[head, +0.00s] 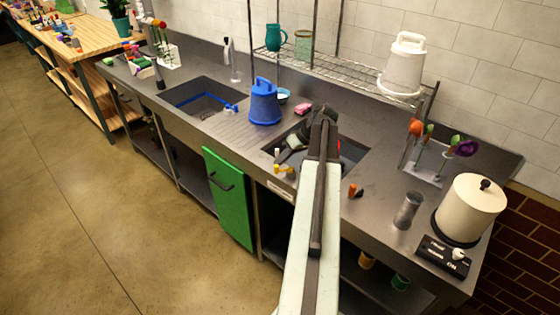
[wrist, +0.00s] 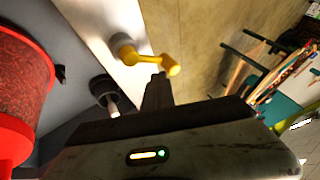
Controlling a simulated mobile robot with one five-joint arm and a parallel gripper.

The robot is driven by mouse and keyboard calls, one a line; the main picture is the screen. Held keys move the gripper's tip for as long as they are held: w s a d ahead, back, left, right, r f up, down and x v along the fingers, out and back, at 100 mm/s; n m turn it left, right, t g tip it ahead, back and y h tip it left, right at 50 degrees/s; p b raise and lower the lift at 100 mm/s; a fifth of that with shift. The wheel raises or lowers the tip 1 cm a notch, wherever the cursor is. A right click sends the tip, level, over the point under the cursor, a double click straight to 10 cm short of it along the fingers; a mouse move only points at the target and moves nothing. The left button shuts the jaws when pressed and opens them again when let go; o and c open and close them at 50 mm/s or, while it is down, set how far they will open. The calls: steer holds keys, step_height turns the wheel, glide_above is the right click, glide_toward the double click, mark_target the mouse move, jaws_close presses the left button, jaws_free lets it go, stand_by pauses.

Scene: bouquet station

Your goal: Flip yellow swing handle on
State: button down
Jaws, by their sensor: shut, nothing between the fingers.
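The yellow swing handle (head: 283,169) sits on the front edge of the counter by the right sink. In the wrist view the yellow handle (wrist: 145,56) has a round hub on a pale panel and an arm with a knobbed end. My gripper (head: 284,157) is shut and empty, right by the handle. In the wrist view its dark fingertips (wrist: 159,80) are just below the handle's knobbed end; I cannot tell whether they touch. My gripper and arm hide part of the sink in the head view.
A white-tipped knob with a dark base (wrist: 105,94) is left of the fingers. A red container (wrist: 22,90) is close at the left. A blue pitcher (head: 264,103) stands between the sinks. A green cabinet door (head: 229,198) is below the counter. The floor in front is clear.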

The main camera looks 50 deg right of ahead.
steer(key=shift+s+a, duration=0.25)
steer(key=shift+a, duration=0.3)
stand_by(1.5)
steer(key=shift+w+d, duration=0.3)
steer(key=shift+d, duration=0.1)
steer(key=shift+w+d, duration=0.9)
steer(key=shift+d, duration=0.15)
steer(key=d+r+p, duration=0.6)
steer(key=r+p, duration=0.2)
steer(key=shift+d, duration=0.15)
